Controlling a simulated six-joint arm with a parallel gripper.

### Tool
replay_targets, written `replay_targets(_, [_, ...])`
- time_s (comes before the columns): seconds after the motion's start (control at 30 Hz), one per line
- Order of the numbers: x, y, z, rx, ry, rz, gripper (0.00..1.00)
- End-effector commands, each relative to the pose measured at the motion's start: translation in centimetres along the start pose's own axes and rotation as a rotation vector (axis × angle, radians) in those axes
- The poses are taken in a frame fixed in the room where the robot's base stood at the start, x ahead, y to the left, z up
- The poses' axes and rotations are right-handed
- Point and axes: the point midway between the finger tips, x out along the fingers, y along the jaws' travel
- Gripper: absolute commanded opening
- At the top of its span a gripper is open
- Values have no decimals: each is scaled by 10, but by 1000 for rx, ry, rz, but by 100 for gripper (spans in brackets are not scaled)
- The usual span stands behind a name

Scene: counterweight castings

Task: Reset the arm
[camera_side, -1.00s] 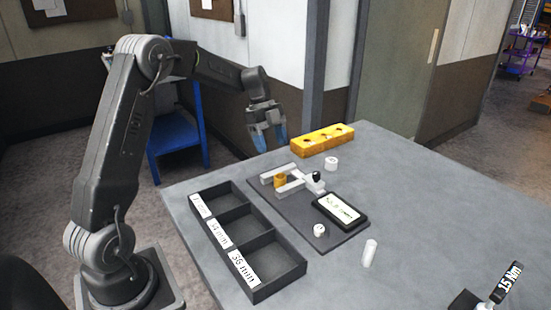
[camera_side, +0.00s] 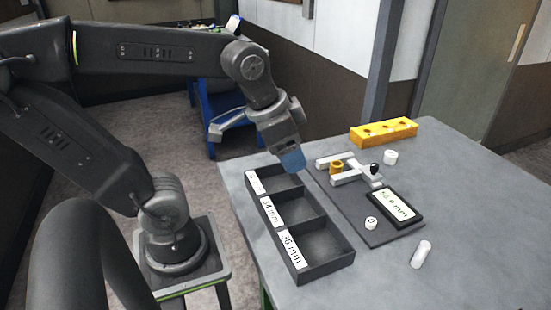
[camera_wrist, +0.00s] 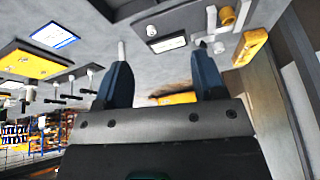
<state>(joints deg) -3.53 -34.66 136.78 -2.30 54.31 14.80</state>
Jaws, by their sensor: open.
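My gripper (camera_side: 293,162) points down near the far end of the dark three-compartment tray (camera_side: 300,275). Its blue fingers overlap the tray's far right side in the side view, and I cannot tell the height. In the wrist view my gripper (camera_wrist: 163,72) has its two fingers well apart, with nothing held between them.
Right of the tray, a dark plate (camera_side: 372,232) carries a white fixture (camera_side: 348,179) with an orange ring (camera_side: 336,167) and a display (camera_side: 395,206). A yellow block (camera_side: 383,132) stands behind. The right tabletop is mostly clear.

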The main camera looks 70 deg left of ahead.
Motion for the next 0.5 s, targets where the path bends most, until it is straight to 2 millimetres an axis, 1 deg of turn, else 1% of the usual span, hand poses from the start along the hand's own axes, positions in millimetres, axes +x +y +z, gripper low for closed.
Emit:
replay_targets(0.03, [-2,6,10,-47,29,-6,64])
replay_targets(0.1, [-2,10,20,-108,54,-12,64])
replay_targets(0.2, [-1,14,27,-161,75,-15,64])
replay_targets(0.5, [0,14,29,-179,78,-15,64])
